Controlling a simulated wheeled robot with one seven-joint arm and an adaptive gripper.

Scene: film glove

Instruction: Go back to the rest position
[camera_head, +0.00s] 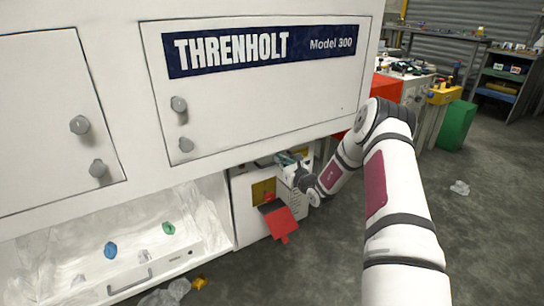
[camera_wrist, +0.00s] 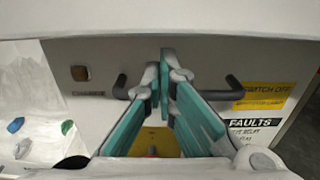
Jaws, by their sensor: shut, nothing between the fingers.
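My gripper (camera_head: 288,158) is at the end of my white arm, low in front of the machine and under the overhang of its upper cabinet. In the wrist view its two teal fingers (camera_wrist: 160,75) come together at their tips, with nothing between them. Behind the fingers is a pale panel (camera_wrist: 90,58) with a black handle (camera_wrist: 121,86). The middle of the handle is hidden by the fingers, and I cannot tell if they touch it.
The upper cabinet (camera_head: 260,95) overhangs my gripper. A red flap (camera_head: 279,221) sticks out below it. An open bay with a drawer (camera_head: 150,272) lies left, with blue and green lumps. Open floor (camera_head: 480,220) lies right, with a crumpled scrap (camera_head: 460,188).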

